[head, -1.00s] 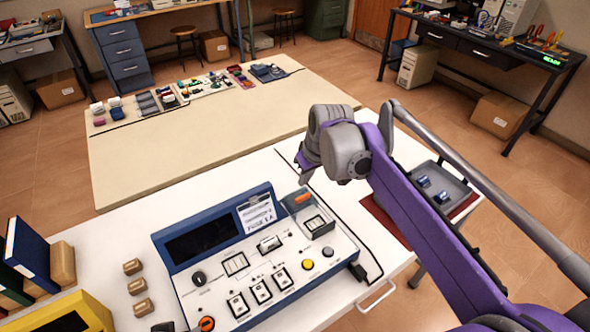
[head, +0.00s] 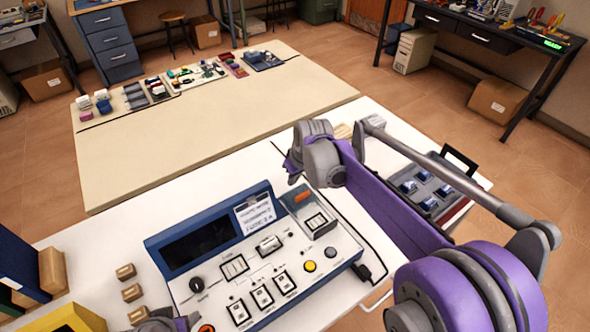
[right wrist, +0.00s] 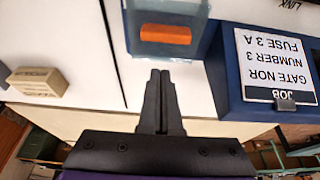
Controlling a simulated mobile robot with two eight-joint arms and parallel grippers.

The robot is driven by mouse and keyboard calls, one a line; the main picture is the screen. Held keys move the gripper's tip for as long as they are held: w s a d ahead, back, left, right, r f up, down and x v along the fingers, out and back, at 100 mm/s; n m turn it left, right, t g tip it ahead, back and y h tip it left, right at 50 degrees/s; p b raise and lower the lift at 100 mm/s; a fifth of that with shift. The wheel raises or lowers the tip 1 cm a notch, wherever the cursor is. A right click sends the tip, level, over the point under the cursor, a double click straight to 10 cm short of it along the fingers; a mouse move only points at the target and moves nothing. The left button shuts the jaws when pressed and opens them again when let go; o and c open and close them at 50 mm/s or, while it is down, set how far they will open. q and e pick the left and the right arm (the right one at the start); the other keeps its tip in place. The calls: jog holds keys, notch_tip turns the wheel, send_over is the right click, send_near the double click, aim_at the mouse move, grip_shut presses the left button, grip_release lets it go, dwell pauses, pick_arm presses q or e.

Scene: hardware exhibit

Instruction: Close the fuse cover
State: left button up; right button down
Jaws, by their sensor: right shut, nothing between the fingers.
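The fuse cover (head: 297,200) is a translucent blue-grey flap with an orange strip. It appears raised at the back right of the sloped control panel (head: 205,284), behind a grey fuse bay (head: 317,223). In the right wrist view the cover (right wrist: 184,13) and its orange strip show just beyond my fingertips. My right gripper (head: 291,178) is shut and empty, behind the cover; it also shows in the right wrist view (right wrist: 160,75). I see a gap between fingertips and cover. A small part of what seems my left gripper (head: 165,322) shows at the bottom edge; its fingers are hidden.
A job card (head: 254,212) stands on the panel left of the cover. Wooden blocks (head: 131,292) lie left of the panel. A tray with blue parts (head: 425,188) lies to the right, partly behind my right arm. A cream table (head: 190,135) lies beyond.

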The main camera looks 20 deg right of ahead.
aim_at(297, 192)
pick_arm(q)
jog(key=shift+s+r, duration=0.1)
jog(key=shift+r, duration=0.15)
pick_arm(e)
jog(key=s, duration=0.2)
jog(key=s+d, duration=0.1)
jog(key=shift+d+r, duration=0.1)
jog(key=shift+r, duration=0.15)
jog(key=shift+s, duration=0.1)
pick_arm(q)
jog(key=shift+r, duration=0.15)
pick_arm(e)
jog(key=s+d, duration=0.1)
jog(key=s, duration=0.3)
jog(key=s+d, duration=0.1)
jog(key=s, duration=0.2)
jog(key=shift+s+d, duration=0.1)
jog(key=shift+d, duration=0.2)
pick_arm(q)
jog(key=shift+p, duration=0.3)
pick_arm(e)
jog(key=shift+s+d, duration=0.1)
jog(key=shift+s, duration=0.2)
pick_arm(q)
jog(key=shift+w, duration=0.2)
pick_arm(e)
jog(key=shift+f, duration=0.1)
